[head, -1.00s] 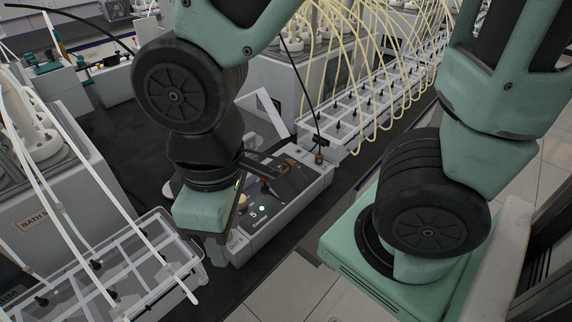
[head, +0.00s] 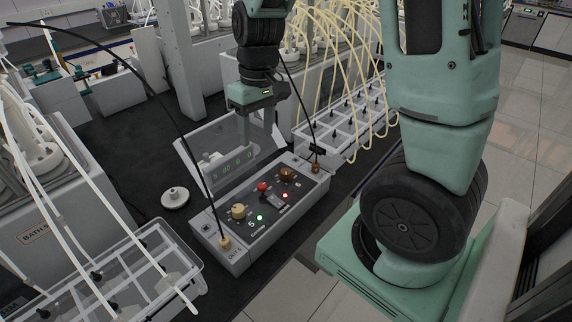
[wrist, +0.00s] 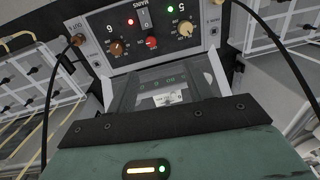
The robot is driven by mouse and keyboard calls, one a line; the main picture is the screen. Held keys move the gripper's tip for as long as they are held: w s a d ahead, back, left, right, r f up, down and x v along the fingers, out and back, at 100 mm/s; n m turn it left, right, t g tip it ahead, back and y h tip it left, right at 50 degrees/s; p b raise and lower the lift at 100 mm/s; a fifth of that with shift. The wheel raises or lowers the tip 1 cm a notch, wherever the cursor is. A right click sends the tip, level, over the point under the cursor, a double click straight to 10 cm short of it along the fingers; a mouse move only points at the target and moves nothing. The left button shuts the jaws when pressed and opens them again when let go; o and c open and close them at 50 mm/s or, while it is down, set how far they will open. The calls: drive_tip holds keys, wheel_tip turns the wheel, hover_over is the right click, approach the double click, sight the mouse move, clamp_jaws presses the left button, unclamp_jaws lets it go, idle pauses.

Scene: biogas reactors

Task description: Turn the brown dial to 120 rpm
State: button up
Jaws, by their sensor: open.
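The brown dial (head: 287,174) sits on the top panel of the grey control box, at its right end in the head view. In the wrist view the brown dial (wrist: 117,48) is at the upper left, beside a lit red light. Its scale marks are too small to read. My gripper (head: 244,143) is open and empty, pointing down behind the box near the raised clear cover (head: 190,150). It is apart from the dial.
The panel also holds a red button (head: 263,187), a yellow dial (head: 238,211) and a lit green light (head: 260,218). Black cables rise from both ends of the box. Tube racks (head: 345,125) flank it. A white round piece (head: 174,197) lies on the dark bench at left.

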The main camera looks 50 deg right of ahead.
drive_tip(key=m, duration=0.2)
approach(286, 171)
drive_tip(key=f, duration=0.6)
drive_tip(key=f+p, duration=0.1)
drive_tip(key=f, duration=0.2)
drive_tip(key=shift+a, duration=0.35)
drive_tip(key=shift+r, duration=0.1)
drive_tip(key=c, duration=1)
